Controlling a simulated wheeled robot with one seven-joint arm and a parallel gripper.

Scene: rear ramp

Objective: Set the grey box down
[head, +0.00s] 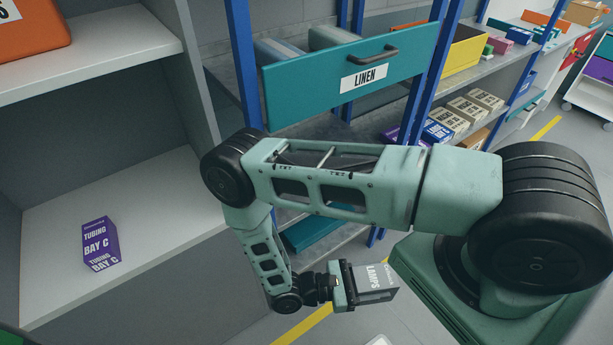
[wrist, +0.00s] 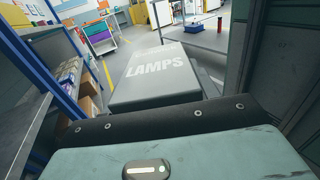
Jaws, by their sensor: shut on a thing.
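The grey box (head: 377,284), marked LAMPS, is in my gripper (head: 347,286) at the lower middle of the head view. My gripper is shut on it and holds it off to the side of my base. In the wrist view the grey box (wrist: 158,72) fills the middle, with its LAMPS label facing the camera. The gripper's fingertips are partly hidden by the box and the gripper body. I cannot tell how high the box is above the floor.
A purple TUBING BAY C box (head: 101,244) stands on the white lower shelf (head: 150,222) at left, with bare room around it. A teal LINEN drawer (head: 340,78) stands open in the blue-posted rack. Several boxes (head: 465,115) fill the rack's shelf at right.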

